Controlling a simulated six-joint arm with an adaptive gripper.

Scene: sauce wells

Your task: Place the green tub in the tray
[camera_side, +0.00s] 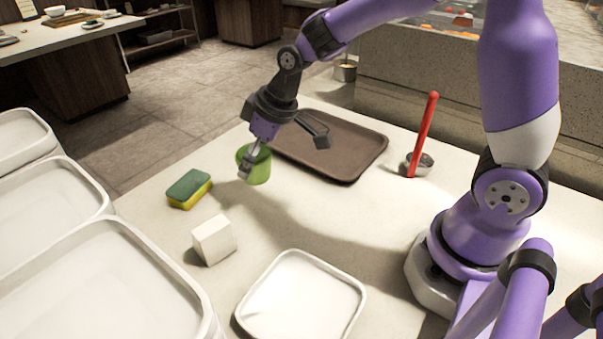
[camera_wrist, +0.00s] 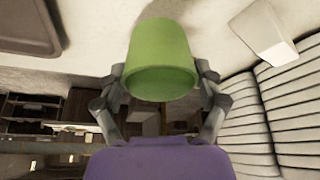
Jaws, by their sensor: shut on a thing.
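The green tub (camera_side: 259,168) is held in my gripper (camera_side: 245,166), beside the near left edge of the brown tray (camera_side: 345,163). In the wrist view the green tub (camera_wrist: 160,55) sits between the two fingers of my gripper (camera_wrist: 160,88), which are shut on its sides. The side view does not clearly show whether the tub touches the counter. The brown tray lies flat and empty on the counter, partly behind my wrist. A corner of the brown tray (camera_wrist: 30,25) shows at the top left of the wrist view.
A green and yellow sponge (camera_side: 189,189), a white block (camera_side: 213,240) and a white square dish (camera_side: 300,295) are on the counter. A red-handled utensil (camera_side: 424,130) stands in a small metal cup (camera_side: 421,165) right of the tray. White bins (camera_side: 95,280) line the left.

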